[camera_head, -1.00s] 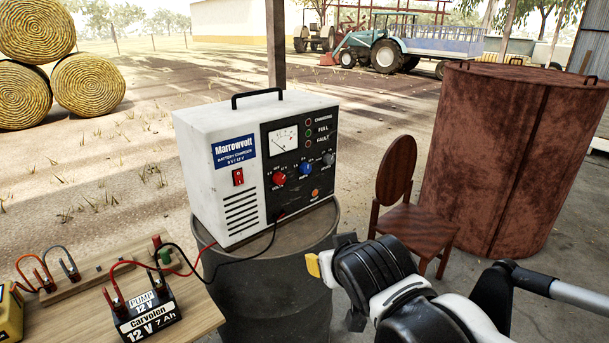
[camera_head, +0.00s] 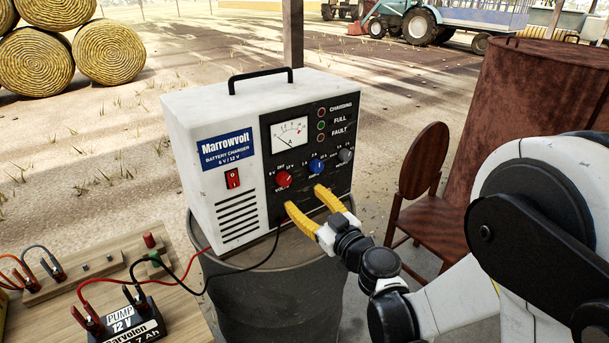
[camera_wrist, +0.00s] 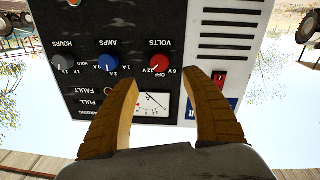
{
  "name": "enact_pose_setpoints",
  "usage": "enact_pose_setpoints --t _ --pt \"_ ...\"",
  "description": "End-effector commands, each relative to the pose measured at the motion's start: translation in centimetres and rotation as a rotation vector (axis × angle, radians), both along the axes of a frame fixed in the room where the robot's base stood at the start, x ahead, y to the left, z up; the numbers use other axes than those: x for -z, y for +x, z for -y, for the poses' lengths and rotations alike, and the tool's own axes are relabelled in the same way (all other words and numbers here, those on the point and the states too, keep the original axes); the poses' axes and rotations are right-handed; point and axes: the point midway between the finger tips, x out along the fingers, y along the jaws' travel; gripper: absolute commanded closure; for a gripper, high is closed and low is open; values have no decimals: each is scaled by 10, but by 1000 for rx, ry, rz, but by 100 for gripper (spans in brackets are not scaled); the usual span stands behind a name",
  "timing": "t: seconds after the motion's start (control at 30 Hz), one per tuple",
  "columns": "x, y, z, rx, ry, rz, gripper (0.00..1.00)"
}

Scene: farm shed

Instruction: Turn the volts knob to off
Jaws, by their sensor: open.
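The red volts knob (camera_head: 283,179) is on the black panel of the white battery charger (camera_head: 228,105), below the dial and left of the blue amps knob (camera_head: 317,166). Its labels read 6 V, OFF and 12 V; its pointer is too small to read surely. My gripper (camera_head: 305,198) is open and empty, its two yellow fingers in front of the panel, below and right of the volts knob. In the upside-down wrist view the volts knob (camera_wrist: 159,62) shows between and beyond the fingertips (camera_wrist: 174,79), apart from them. The fingers hide part of the panel's labels.
The charger stands on a dark drum (camera_head: 270,290). A red rocker switch (camera_head: 233,178) is left of the panel. Cables run to a wooden board with a battery (camera_head: 130,322) at lower left. A wooden chair (camera_head: 423,160) and rusty tank (camera_head: 515,110) stand right.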

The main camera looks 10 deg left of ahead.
Motion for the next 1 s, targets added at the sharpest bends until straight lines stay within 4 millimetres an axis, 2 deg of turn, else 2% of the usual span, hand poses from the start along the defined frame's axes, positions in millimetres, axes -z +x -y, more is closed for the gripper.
enact_pose_setpoints --t 0.3,0.5,0.9,0.93,1.0 --pt "2 43 -43 3 0 0 43" --pt "0 63 -64 4 1 1 43" --pt "-1 70 -70 5 1 1 43" --pt "-1 70 -70 5 1 1 48" --pt "-1 70 -70 5 1 1 70"
